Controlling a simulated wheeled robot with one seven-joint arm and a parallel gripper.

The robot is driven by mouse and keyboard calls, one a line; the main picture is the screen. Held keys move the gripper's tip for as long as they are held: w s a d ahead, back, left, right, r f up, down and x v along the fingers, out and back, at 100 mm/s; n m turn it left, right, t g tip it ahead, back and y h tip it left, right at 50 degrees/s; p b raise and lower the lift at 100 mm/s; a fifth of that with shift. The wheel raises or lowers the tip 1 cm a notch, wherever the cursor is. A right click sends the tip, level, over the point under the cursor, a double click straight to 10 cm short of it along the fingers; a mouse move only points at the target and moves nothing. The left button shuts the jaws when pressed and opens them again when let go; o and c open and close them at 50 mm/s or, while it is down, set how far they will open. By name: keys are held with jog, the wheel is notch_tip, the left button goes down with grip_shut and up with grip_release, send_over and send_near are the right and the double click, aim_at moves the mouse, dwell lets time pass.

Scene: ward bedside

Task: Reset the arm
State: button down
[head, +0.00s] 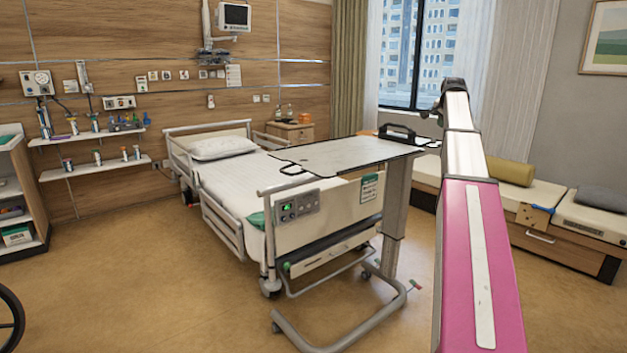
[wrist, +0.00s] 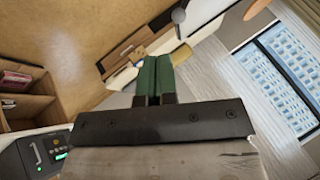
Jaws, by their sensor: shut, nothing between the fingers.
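My arm (head: 465,150) rises at the right of the head view, with a pink lower link, a pale upper link and a dark joint at its top. The arm is raised and bent at that joint. My gripper (wrist: 154,62) shows in the wrist view as two green-padded fingers lying side by side, shut, with nothing held. In the head view I cannot make out the fingers. In the wrist view, the fingers appear against the bench and floor, and I see no contact with anything.
A bed (head: 225,180) stands at centre-left. A bench (head: 540,195) runs along the right by the window.

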jog(key=s+a+f+n+g, duration=0.15)
jog(key=s+a+f, duration=0.4)
jog(key=f, duration=0.55)
jog(key=s+a+f+n+g+y, duration=0.1)
jog(key=s+a+f+n, duration=0.25)
jog(key=a+f, duration=0.6)
jog(key=s+a+f+n+g, duration=0.1)
jog(key=s+a+f, duration=0.35)
jog(key=f, duration=0.85)
jog(key=s+a+f+n+g, duration=0.1)
jog(key=s+a+f+n, duration=0.1)
jog(key=s+a+f, duration=0.2)
jog(key=s+a+f+n+g, duration=0.1)
jog(key=s+a+f, duration=0.4)
jog(key=s+f, duration=0.5)
jog(key=s+a+f+n+g, duration=0.2)
jog(key=s+a+f, duration=0.3)
jog(key=s, duration=0.7)
notch_tip(320, 180, down, 2)
jog(key=shift+s+f+n+y, duration=0.25)
jog(key=shift+n+y, duration=0.15)
jog(key=shift+n, duration=0.5)
